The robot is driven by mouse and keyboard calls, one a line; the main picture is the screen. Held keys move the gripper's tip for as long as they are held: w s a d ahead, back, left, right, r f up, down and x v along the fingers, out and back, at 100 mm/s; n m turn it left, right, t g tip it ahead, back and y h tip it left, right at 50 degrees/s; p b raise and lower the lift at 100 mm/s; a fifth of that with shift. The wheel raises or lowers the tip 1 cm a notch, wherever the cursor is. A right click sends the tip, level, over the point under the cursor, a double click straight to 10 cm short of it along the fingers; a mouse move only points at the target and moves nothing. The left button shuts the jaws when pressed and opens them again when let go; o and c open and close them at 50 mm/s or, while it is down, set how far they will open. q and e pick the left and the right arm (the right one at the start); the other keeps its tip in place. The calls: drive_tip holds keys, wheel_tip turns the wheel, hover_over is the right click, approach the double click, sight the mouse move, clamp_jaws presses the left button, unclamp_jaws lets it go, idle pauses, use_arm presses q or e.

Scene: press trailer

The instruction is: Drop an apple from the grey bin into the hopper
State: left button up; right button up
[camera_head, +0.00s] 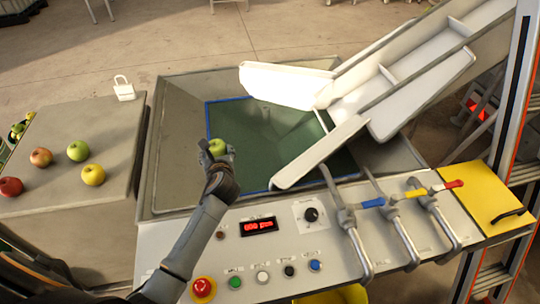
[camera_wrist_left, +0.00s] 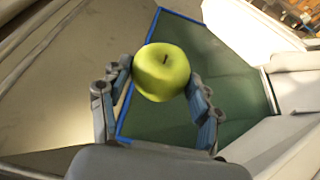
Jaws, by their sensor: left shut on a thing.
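My left gripper (camera_head: 217,158) is shut on a green apple (camera_head: 217,146). In the left wrist view the apple (camera_wrist_left: 162,72) sits between the two fingers (camera_wrist_left: 158,100), with the green hopper floor behind it. The hopper (camera_head: 178,150) is a wide grey funnel with a blue-edged green opening (camera_head: 280,135). The gripper and apple are over the front left part of that opening in the head view. More apples lie on top of the grey bin (camera_head: 110,135) at left: a red one (camera_head: 11,187), a reddish one (camera_head: 41,157), a green one (camera_head: 78,151) and a yellow one (camera_head: 93,175). My right gripper does not show.
A white chute (camera_head: 400,85) slopes over the hopper's right side. A control panel (camera_head: 285,245) with a red button (camera_head: 203,288), a display (camera_head: 259,227) and several levers (camera_head: 345,225) runs along the front. A white padlock-shaped object (camera_head: 124,88) stands at the bin's back corner.

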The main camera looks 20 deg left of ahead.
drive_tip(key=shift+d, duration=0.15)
use_arm(q)
drive_tip(key=o, duration=1.3)
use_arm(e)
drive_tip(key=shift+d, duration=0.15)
use_arm(q)
drive_tip(key=v, duration=1.2)
